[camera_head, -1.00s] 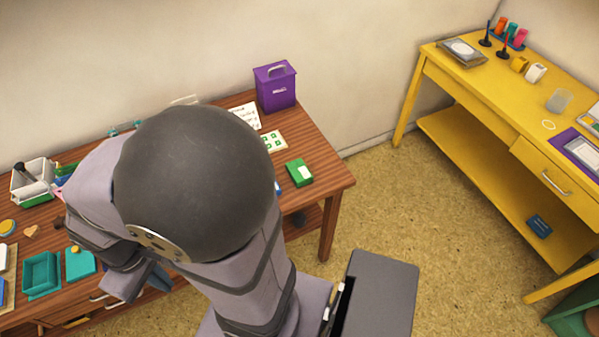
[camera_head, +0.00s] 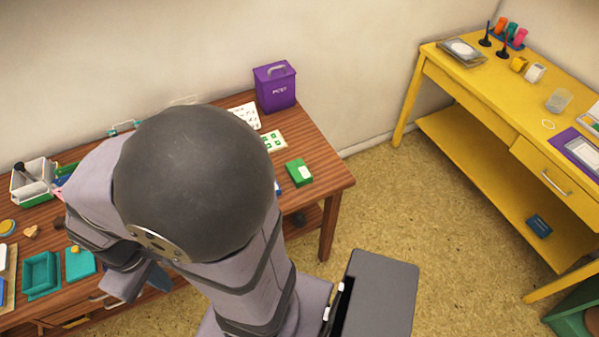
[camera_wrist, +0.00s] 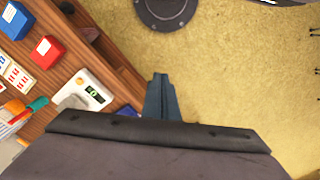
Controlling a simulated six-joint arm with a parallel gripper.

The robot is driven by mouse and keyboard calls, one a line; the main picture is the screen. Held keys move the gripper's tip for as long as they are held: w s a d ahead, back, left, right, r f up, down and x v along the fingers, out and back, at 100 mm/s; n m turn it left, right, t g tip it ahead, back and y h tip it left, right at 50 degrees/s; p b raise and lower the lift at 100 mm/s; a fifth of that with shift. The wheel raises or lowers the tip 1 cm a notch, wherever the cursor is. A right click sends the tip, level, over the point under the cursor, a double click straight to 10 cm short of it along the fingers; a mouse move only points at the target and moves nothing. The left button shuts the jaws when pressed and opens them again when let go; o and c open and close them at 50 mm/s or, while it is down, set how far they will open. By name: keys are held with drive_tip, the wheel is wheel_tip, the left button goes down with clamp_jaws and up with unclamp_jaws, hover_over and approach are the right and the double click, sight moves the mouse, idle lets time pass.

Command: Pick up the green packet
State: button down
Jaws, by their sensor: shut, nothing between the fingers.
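The green packet (camera_head: 299,172), a small green box with a white label, lies on the right part of the brown wooden table, near its front edge. I cannot make it out in the wrist view. My gripper (camera_wrist: 161,80) is shut and empty, its blue-grey fingers over the floor just off the table's edge. In the head view the fingers (camera_head: 158,278) show low at the left, partly behind my arm, well to the left of the green packet.
In the wrist view a red box (camera_wrist: 47,52), a blue box (camera_wrist: 17,19) and a scale (camera_wrist: 93,91) stand on the table. A purple post box (camera_head: 275,88) stands behind the packet. A teal tray (camera_head: 41,275) is at the left. A yellow table (camera_head: 480,95) stands apart at right.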

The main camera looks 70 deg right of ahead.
drive_tip(key=c, duration=0.8)
unclamp_jaws()
drive_tip(key=shift+c, duration=0.2)
